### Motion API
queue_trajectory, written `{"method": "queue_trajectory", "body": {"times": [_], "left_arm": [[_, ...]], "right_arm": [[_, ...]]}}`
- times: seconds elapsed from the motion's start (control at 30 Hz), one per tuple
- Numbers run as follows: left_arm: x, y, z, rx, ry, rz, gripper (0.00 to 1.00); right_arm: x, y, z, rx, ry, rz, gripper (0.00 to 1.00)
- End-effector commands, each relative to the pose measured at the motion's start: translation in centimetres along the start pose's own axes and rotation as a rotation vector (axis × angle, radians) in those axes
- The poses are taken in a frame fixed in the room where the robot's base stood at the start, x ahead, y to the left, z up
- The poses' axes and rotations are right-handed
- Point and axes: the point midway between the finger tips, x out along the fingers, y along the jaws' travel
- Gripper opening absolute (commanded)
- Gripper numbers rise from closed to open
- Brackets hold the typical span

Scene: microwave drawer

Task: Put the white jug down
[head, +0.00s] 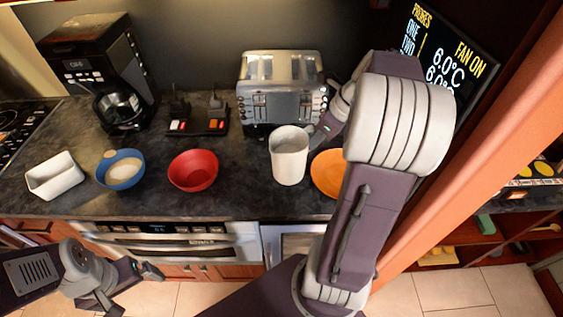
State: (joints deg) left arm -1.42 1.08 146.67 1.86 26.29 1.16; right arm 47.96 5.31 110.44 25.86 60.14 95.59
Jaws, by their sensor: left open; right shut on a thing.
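The white jug (289,160) is upright at the counter's right part, between the red bowl and the orange plate. I cannot tell whether its base touches the counter. My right gripper (313,133) is shut on the jug's right side, near its rim; its fingers are partly hidden by the jug and my arm. My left gripper (130,286) is open and empty, low at the left, in front of the counter and below its edge.
On the dark counter (235,205) stand a white dish (55,178), a blue bowl (120,170), a red bowl (193,171) and an orange plate (326,174), partly hidden by my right arm. A toaster (281,90) and coffee maker (105,75) stand behind. Bare counter lies left of the jug.

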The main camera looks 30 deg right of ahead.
Motion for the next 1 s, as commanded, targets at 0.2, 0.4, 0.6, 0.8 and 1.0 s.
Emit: {"method": "queue_trajectory", "body": {"times": [0.2,0.4,0.6,0.8,1.0], "left_arm": [[0.1,0.0,0.0,0.000,0.000,0.000,1.00],[0.1,0.0,0.0,0.000,0.000,0.000,1.00],[0.7,0.0,0.1,0.000,0.000,0.000,1.00],[1.0,0.0,0.1,0.000,0.000,0.000,1.00],[1.0,0.0,0.1,0.000,0.000,0.000,1.00]], "right_arm": [[5.3,-0.3,3.8,-0.003,0.001,0.004,0.00],[7.2,-0.6,5.2,0.000,-0.001,0.000,0.00],[8.9,-0.6,4.5,0.002,0.001,0.003,0.00],[10.9,-0.7,3.6,0.001,0.001,0.000,0.00],[10.9,-0.7,3.6,0.001,0.000,-0.001,0.00]]}}
